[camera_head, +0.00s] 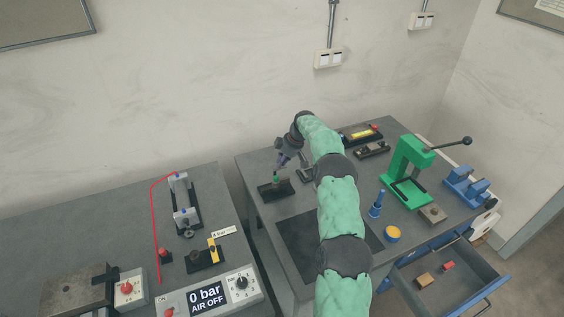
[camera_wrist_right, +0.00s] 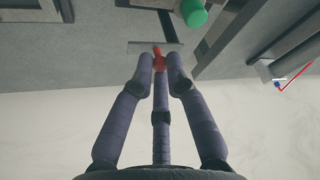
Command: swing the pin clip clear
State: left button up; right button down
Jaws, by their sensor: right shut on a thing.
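My right gripper (camera_head: 283,160) hangs over the left part of the right-hand bench. In the right wrist view my right gripper (camera_wrist_right: 160,57) has its fingers closed in around a small red piece (camera_wrist_right: 158,64), which looks like the pin clip. The piece lies against a thin grey bar (camera_wrist_right: 138,47). A green cylinder (camera_wrist_right: 194,13) stands beside it; in the head view this green cylinder (camera_head: 275,179) rises from a dark block (camera_head: 264,191). In the head view the red piece is too small to make out clearly. My left gripper is not in view.
A green lever press (camera_head: 408,168), a blue vise (camera_head: 466,187), a blue bottle (camera_head: 376,207) and a yellow-topped pot (camera_head: 393,234) stand to the right. An open drawer (camera_head: 483,277) juts out in front. A dark mat (camera_head: 295,243) is clear at its left. The left bench carries an air-control panel (camera_head: 211,297).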

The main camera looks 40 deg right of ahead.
jog(key=c, duration=1.2)
grip_release()
jog(key=shift+w+r, duration=0.2)
jog(key=shift+r, duration=0.1)
jog(key=shift+c, duration=0.2)
jog(key=shift+f, duration=0.15)
jog(key=shift+s, duration=0.1)
jog(key=v, duration=1.2)
